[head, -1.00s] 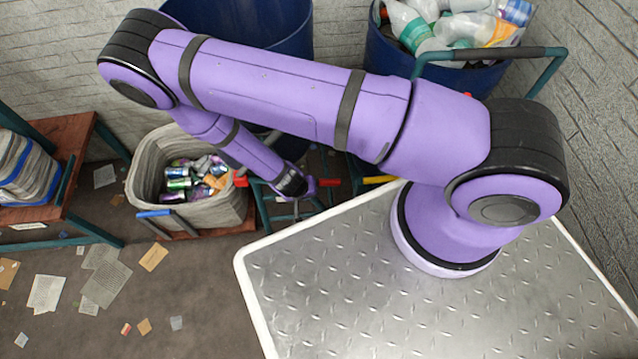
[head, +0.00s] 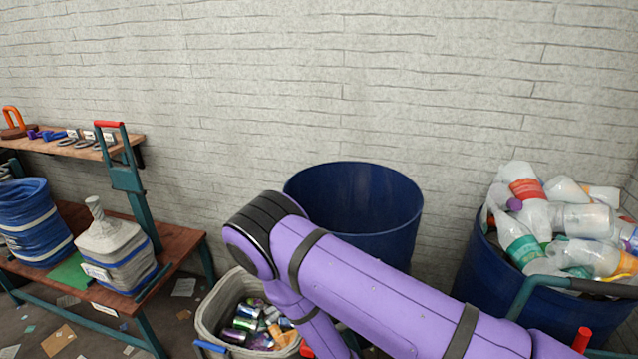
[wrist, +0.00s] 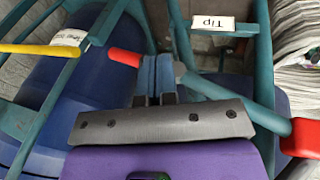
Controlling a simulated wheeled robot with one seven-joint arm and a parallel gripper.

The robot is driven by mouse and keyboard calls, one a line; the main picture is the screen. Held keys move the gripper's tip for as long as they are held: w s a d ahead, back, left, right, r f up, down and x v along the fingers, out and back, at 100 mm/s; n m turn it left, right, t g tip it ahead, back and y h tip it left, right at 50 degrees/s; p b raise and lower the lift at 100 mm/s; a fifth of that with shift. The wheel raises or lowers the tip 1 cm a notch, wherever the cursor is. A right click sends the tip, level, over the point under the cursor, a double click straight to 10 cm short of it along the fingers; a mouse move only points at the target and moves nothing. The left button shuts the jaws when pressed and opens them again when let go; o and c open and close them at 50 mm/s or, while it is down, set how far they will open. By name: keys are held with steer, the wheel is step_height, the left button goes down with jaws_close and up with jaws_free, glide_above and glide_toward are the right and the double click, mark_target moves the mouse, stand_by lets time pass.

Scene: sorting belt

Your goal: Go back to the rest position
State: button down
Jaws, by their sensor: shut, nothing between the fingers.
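My gripper (wrist: 156,65) shows in the wrist view, its two blue fingers together and holding nothing. In the head view my purple arm enters from the lower right and bends at the elbow, and the gripper itself is out of sight. In the wrist view the fingers point among teal frame bars, near a red-ended handle (wrist: 125,57) and a "Tip" label (wrist: 213,23). I cannot tell whether they touch anything.
A grey bin of cans (head: 212,310) stands below my elbow. An empty blue barrel (head: 350,200) stands behind the arm, and a blue barrel of plastic bottles (head: 475,280) at right. A wooden cart (head: 190,240) with sacks is at left, under a wall shelf (head: 60,148).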

steer(key=w+a+r+y, duration=0.25)
steer(key=w+r, duration=0.25)
steer(key=r, duration=0.6)
steer(key=w+a+r+y, duration=0.1)
steer(key=w+a+r, duration=0.25)
steer(key=r, duration=0.65)
steer(key=w+d+r+n+y, duration=0.1)
steer(key=d+r, duration=0.2)
steer(key=r, duration=0.7)
steer(key=w+d+r, duration=0.2)
steer(key=d+r, duration=0.1)
steer(key=r, duration=0.8)
steer(key=s+d+r+n+t, duration=0.1)
steer(key=s+d+r, duration=0.35)
steer(key=r, duration=0.45)
steer(key=s+d+r+t, duration=0.1)
steer(key=s+d+r, duration=0.35)
steer(key=r, duration=0.45)
steer(key=s+d+r+t, duration=0.1)
steer(key=s+d+r, duration=0.2)
steer(key=s, duration=0.3)
steer(key=s+d+r+n+t, duration=0.1)
steer(key=s+d+r, duration=0.3)
steer(key=s, duration=0.3)
steer(key=shift+s+r+h, duration=0.15)
steer(key=shift+r+h, duration=0.2)
steer(key=shift+r, duration=0.1)
